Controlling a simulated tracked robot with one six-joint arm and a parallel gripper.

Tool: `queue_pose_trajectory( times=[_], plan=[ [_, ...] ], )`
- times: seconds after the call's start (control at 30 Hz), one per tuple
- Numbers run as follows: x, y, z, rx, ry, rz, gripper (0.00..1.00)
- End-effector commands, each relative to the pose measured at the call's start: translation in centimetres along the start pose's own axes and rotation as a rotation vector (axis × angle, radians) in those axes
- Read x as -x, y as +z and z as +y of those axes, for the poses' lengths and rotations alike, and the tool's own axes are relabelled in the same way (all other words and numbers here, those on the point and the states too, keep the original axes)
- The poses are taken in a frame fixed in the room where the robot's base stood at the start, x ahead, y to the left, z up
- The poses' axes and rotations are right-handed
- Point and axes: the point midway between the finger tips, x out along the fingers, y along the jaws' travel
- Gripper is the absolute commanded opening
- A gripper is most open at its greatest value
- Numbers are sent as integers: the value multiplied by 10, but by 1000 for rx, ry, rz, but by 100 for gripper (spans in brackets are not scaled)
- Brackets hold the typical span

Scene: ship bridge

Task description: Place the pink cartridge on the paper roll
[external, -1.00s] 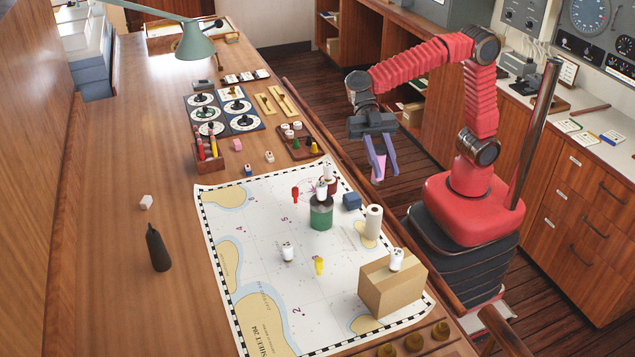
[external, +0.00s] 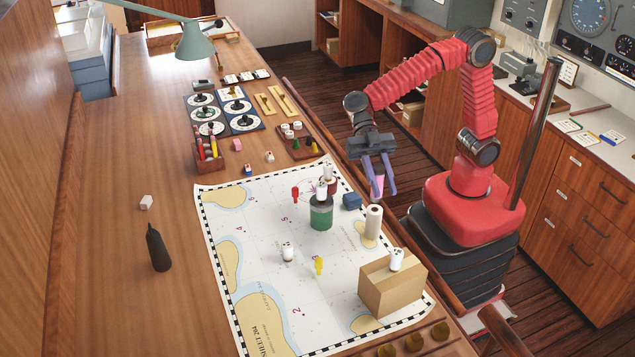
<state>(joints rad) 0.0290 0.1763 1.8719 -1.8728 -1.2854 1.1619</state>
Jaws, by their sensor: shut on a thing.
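My gripper (external: 382,190) is shut on the pink cartridge (external: 378,184), which shows between its two purple-grey fingers. The fingers partly hide the cartridge. The paper roll (external: 374,222) is a white upright cylinder near the right edge of the chart. In the picture my gripper is just above the roll, slightly to its right. The cartridge looks apart from the roll; the exact height gap cannot be told.

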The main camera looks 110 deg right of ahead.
Motion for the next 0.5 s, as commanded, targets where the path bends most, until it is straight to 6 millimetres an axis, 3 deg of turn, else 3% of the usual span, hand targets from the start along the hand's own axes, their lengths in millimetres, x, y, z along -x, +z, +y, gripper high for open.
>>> queue_pose_trajectory(
  times=[0.23,0.5],
  plan=[
    [-1,2,0,0,0,0,1],
    [-12,30,0,-1,-1,-1,1]
  ],
)
